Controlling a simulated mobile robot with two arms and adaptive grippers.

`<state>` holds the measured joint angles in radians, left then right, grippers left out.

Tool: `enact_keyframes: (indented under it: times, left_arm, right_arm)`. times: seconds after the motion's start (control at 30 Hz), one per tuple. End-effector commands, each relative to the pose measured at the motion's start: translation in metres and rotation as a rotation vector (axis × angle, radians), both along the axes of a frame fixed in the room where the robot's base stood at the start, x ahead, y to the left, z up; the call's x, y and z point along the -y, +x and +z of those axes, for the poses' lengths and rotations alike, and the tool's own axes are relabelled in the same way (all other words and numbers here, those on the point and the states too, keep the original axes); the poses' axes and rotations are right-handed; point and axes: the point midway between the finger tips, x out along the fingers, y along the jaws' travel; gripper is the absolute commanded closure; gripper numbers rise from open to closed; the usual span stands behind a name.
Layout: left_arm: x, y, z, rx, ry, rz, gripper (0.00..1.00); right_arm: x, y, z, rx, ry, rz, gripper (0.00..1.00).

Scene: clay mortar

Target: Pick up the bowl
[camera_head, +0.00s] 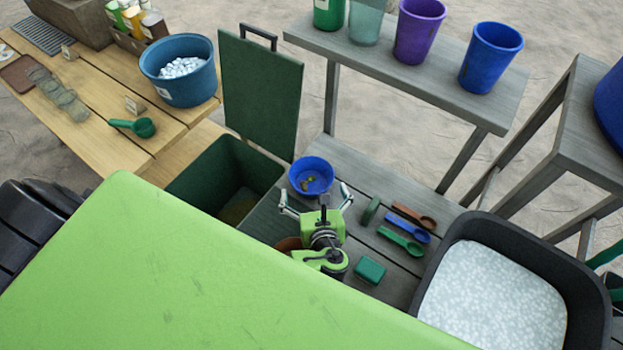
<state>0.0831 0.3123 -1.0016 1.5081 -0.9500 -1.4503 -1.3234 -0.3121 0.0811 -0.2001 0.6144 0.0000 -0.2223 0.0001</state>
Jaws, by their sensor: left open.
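A small blue bowl (311,161) with a few yellowish bits inside stands on the grey plank table, near its far left side. My left gripper (316,197) is just on the near side of the bowl, with its two fingers spread wide. One finger is at the left and one at the right, and nothing is held between them. Whether a finger touches the bowl cannot be told. My right gripper does not show.
A dark tray (435,287) with speckled white contents stands at right. Coloured spoons (400,240) and a green block (370,270) lie nearby. An open green bin (205,178) stands left. A raised shelf (400,80) with cups stands behind. A brown item (287,244) is partly hidden.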

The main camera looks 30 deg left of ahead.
Motion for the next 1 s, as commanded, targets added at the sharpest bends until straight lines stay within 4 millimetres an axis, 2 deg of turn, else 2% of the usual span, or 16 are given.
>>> enact_keyframes:
  times: [0.3, 0.5, 0.8, 0.83, 0.97, 1.0]
  left_arm:
    - [-0.016, 0.022, -0.01, 0.0, 0.001, 0.002, 0.0]
    - [-0.03, 0.043, -0.023, 0.0, 0.0, 0.001, 0.0]
    - [-0.033, 0.048, -0.026, 0.0, -0.002, 0.001, 0.0]
    - [-0.033, 0.048, -0.026, 0.0, -0.002, 0.001, 0.03]
    - [-0.033, 0.047, -0.026, 0.0, -0.002, 0.001, 0.36]
    - [-0.033, 0.047, -0.026, 0.0, -0.002, 0.001, 0.4]
  right_arm:
    - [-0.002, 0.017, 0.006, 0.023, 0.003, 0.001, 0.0]
    - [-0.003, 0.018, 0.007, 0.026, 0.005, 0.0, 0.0]
    - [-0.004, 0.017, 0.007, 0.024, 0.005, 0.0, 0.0]
    - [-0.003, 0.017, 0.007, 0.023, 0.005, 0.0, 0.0]
    - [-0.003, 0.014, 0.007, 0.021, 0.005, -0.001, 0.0]
    - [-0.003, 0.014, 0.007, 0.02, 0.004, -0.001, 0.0]
